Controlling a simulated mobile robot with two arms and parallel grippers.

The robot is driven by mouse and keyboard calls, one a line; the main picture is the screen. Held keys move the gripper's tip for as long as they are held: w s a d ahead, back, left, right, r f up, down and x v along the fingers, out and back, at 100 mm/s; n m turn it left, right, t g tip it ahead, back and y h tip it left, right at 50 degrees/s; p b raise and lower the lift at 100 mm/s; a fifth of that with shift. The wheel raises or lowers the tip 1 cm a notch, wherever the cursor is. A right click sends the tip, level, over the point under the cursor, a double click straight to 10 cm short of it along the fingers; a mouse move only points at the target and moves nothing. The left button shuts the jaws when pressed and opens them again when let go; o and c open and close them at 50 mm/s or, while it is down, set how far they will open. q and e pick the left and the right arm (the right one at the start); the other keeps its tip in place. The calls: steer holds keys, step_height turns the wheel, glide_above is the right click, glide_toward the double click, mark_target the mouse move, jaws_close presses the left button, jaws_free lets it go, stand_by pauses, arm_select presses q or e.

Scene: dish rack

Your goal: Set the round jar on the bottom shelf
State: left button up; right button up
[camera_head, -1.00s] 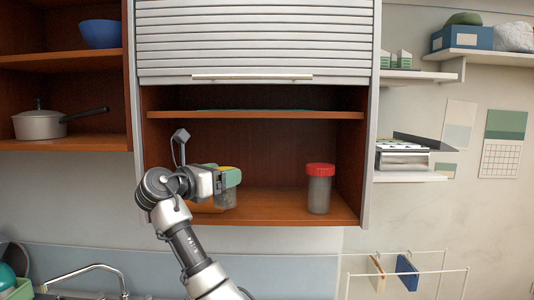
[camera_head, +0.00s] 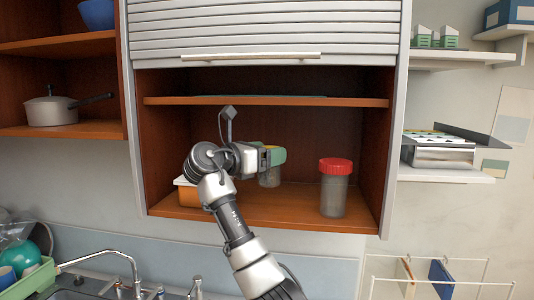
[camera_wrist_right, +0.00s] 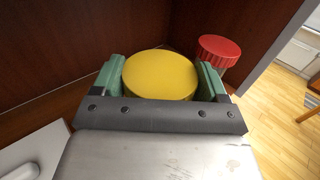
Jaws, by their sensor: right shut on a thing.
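The round jar with a yellow lid (camera_wrist_right: 160,75) is between the green fingers of my right gripper (camera_wrist_right: 160,82) in the right wrist view. In the head view its greyish clear body (camera_head: 269,179) shows below my right gripper (camera_head: 272,156), and the lid is mostly hidden. The gripper is shut on the jar and holds it upright inside the open cabinet, over or on the bottom shelf (camera_head: 280,211). I cannot tell whether the jar's base touches the shelf. My left gripper is out of view.
A red-lidded jar (camera_head: 335,187) stands to the right on the bottom shelf; it also shows in the right wrist view (camera_wrist_right: 219,50). An orange container (camera_head: 188,194) sits at the left, partly behind my arm. The upper shelf (camera_head: 360,102) is above. The shelf's front middle is clear.

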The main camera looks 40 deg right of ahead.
mark_target(261, 183)
steer(key=f, duration=0.1)
steer(key=d+f+b, duration=0.1)
steer(key=f, duration=0.1)
steer(key=shift+s+d+f, duration=0.1)
steer(key=shift+d+f, duration=0.05)
steer(key=shift+d, duration=0.15)
steer(key=shift+a+f+b, duration=0.15)
steer(key=shift+f+b, duration=0.2)
steer(key=shift+a+f, duration=0.15)
steer(key=shift+f, duration=0.45)
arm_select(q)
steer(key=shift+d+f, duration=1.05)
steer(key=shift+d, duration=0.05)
arm_select(e)
steer(key=shift+f, duration=0.1)
arm_select(q)
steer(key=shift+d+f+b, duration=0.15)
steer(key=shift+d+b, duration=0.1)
steer(key=shift+b, duration=0.1)
arm_select(e)
steer(key=shift+f, duration=0.65)
steer(key=shift+f, duration=0.2)
